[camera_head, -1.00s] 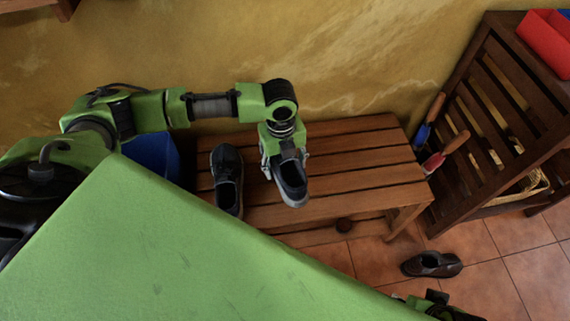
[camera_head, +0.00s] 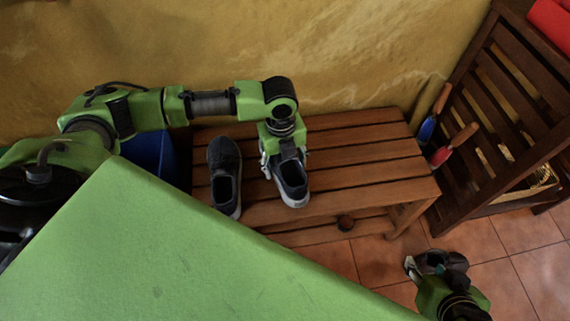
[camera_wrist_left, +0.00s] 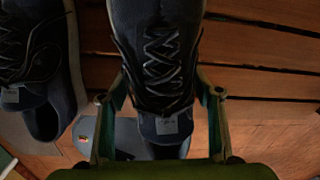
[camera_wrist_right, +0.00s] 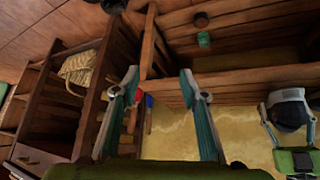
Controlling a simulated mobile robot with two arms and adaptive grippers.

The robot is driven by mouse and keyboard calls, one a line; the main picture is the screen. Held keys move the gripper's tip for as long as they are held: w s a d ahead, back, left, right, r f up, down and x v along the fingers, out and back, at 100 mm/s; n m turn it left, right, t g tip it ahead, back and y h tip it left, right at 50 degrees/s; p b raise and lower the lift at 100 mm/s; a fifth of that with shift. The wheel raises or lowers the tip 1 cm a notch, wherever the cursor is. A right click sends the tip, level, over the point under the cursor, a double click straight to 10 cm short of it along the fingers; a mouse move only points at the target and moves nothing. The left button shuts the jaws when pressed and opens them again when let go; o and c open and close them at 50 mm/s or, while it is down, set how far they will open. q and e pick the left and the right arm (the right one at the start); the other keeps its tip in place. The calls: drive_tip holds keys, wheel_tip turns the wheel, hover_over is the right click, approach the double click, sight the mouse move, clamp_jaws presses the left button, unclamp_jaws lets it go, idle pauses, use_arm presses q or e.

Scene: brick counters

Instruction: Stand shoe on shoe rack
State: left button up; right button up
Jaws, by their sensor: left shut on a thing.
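The wooden shoe rack (camera_head: 350,174) is a low slatted bench against the wall. A dark sneaker (camera_head: 224,178) stands on its left part; it also shows in the left wrist view (camera_wrist_left: 35,75). My left gripper (camera_head: 284,160) is shut on a second dark laced sneaker (camera_head: 292,188), seen close in the left wrist view (camera_wrist_left: 158,60). This sneaker is over the rack, beside the first; I cannot tell if its sole touches the slats. My right gripper (camera_wrist_right: 160,82) is open and empty.
A tall dark slatted shelf (camera_head: 510,85) stands at right, with a wicker basket (camera_wrist_right: 78,66) inside. Blue-handled and red-handled tools (camera_head: 440,155) are between it and the rack. A blue bin (camera_head: 150,150) is left of the rack. The rack's right part is clear.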

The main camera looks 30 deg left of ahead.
use_arm(q)
drive_tip(key=shift+f+b, duration=0.45)
drive_tip(key=shift+b, duration=0.15)
drive_tip(key=shift+f+b, duration=0.45)
drive_tip(key=shift+b, duration=0.15)
use_arm(e)
drive_tip(key=w+a+r+t+y, duration=0.2)
drive_tip(key=w+a+r+t, duration=0.2)
drive_tip(key=w+r+t, duration=0.3)
drive_tip(key=shift+w+r, duration=1.65)
drive_tip(key=shift+r, duration=0.45)
drive_tip(key=shift+a, duration=0.1)
use_arm(q)
drive_tip(key=shift+f, duration=0.65)
use_arm(e)
drive_tip(key=shift+r+t, duration=0.15)
drive_tip(key=shift+t, duration=0.15)
use_arm(q)
drive_tip(key=o, duration=1.3)
use_arm(e)
drive_tip(key=shift+w+r, duration=0.1)
use_arm(q)
drive_tip(key=r, duration=1.2)
drive_tip(key=shift+s+a, duration=0.15)
drive_tip(key=shift+s, duration=0.05)
